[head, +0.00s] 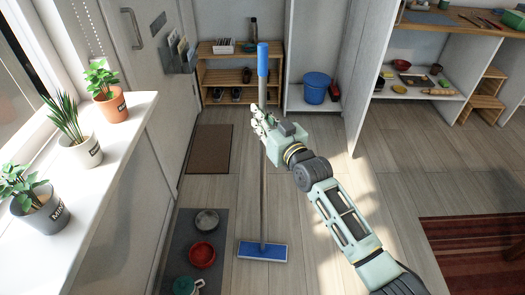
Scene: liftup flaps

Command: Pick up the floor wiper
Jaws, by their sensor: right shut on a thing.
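The floor wiper (263,200) stands nearly upright in the middle of the head view. It has a blue grip at the top, a long thin shaft and a flat blue head (263,251) low in the picture. I cannot tell whether the head touches the floor. My right gripper (259,121) is shut on the shaft a little below the blue grip. Its arm reaches in from the lower right. My left gripper is not in view.
A grey mat (178,248) with a grey bowl (206,221), red bowl (202,254) and teal pot (187,286) lies left of the wiper. Potted plants stand on the windowsill (112,150). A shoe rack (222,92) and blue bucket (316,88) are behind.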

